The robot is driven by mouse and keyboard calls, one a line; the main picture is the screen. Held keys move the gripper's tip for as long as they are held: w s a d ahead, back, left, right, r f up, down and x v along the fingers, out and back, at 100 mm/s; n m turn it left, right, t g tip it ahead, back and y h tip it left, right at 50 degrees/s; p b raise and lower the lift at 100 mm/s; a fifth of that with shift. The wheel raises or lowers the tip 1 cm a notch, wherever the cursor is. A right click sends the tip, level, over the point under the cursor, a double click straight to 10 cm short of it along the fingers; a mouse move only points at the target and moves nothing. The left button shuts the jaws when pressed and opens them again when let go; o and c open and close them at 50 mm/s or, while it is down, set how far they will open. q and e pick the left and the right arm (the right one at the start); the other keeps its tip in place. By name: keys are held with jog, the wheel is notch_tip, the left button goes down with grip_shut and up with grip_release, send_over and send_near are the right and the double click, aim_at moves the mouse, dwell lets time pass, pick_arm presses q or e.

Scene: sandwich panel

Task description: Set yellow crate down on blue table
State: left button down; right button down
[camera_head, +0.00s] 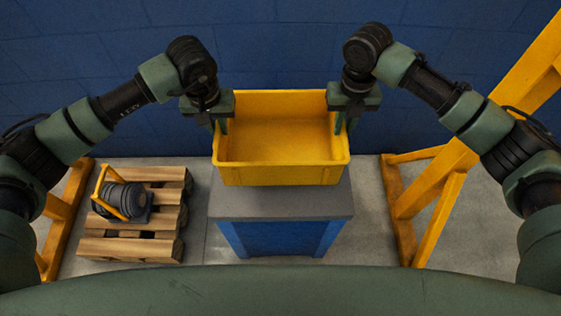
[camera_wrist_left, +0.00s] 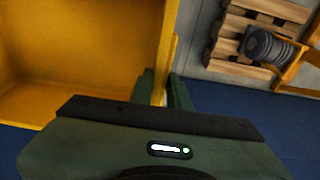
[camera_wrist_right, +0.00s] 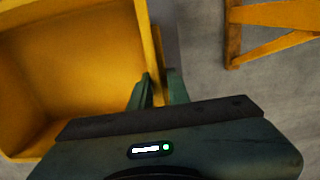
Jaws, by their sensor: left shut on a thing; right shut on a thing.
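The yellow crate (camera_head: 280,173) is empty and looks level, in the middle of the head view. It is over the blue table (camera_head: 281,238), whose grey top (camera_head: 281,205) shows in front of it. I cannot tell whether the crate touches the top. My left gripper (camera_head: 222,122) is shut on the crate's left wall, and my right gripper (camera_head: 340,120) is shut on its right wall. In the left wrist view the fingers (camera_wrist_left: 167,92) straddle the crate's rim. In the right wrist view the fingers (camera_wrist_right: 158,90) do the same. The crate hides the back of the table top.
A wooden pallet (camera_head: 130,248) with a dark motor-like part (camera_head: 125,201) in a yellow frame lies on the floor at left. Yellow steel frames stand at left (camera_head: 62,222) and right (camera_head: 440,195). A blue wall (camera_head: 270,45) is behind the crate.

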pick_arm(q)
jog(key=shift+f, duration=0.4)
pick_arm(e)
jog(key=shift+f, duration=0.45)
pick_arm(q)
jog(key=shift+f, duration=0.1)
pick_arm(e)
jog(key=shift+f, duration=0.1)
